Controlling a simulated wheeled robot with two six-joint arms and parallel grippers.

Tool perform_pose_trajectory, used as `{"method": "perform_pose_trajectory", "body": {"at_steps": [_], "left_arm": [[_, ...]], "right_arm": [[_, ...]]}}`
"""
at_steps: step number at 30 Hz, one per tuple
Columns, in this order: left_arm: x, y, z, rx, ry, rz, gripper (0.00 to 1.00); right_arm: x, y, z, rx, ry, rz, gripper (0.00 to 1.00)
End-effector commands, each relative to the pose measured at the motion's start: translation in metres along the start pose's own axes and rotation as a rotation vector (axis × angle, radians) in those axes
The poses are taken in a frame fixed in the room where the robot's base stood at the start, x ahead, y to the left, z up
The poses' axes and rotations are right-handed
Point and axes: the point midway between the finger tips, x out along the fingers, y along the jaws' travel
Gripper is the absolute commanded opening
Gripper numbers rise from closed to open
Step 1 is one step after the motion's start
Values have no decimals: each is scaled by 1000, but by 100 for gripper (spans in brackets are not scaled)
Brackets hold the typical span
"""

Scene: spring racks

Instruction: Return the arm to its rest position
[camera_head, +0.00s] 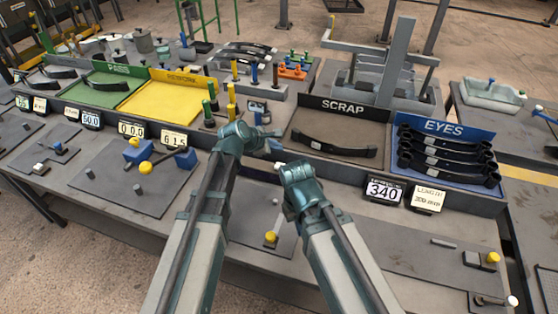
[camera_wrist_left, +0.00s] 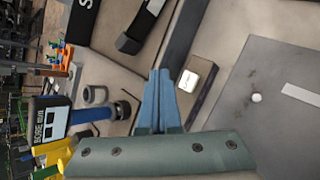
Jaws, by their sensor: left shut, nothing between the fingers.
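My left gripper (camera_head: 272,145) reaches over the middle of the bench, in front of the grey component area and left of the scrap bin. In the left wrist view its two blue fingers (camera_wrist_left: 160,88) lie together, shut with nothing between them. My right arm's end (camera_head: 297,178) is just right of and nearer than the left one, over the bench's front part. Its fingers are too hidden to tell whether they are open or shut.
The scrap bin (camera_head: 312,125) holds one black spring part. The blue eyes bin (camera_head: 402,175) holds several. A yellow tray (camera_head: 160,101) and a green tray (camera_head: 97,98) stand at left. A display gauge (camera_wrist_left: 50,120) is near my left gripper.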

Motion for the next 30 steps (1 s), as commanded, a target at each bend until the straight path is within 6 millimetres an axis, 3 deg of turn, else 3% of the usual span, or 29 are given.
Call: {"method": "perform_pose_trajectory", "body": {"at_steps": [12, 15, 17, 22, 27, 30], "left_arm": [[1, -1, 0, 2, 0, -1, 0], [-1, -11, 1, 59, 11, -24, 0], [-3, -26, 2, 154, 26, -63, 0], [-20, -103, -1, 655, 75, -289, 0], [-53, -175, -17, 1194, 58, -584, 0], [-75, -205, -28, 1443, 14, -746, 0]], "right_arm": [[1, 0, 0, 0, 0, 0, 0], [1, 0, 0, 0, 0, 0, 0], [1, 0, 0, 0, 0, 0, 0], [1, 0, 0, 0, 0, 0, 0], [1, 0, 0, 0, 0, 0, 0], [1, 0, 0, 0, 0, 0, 0]]}}
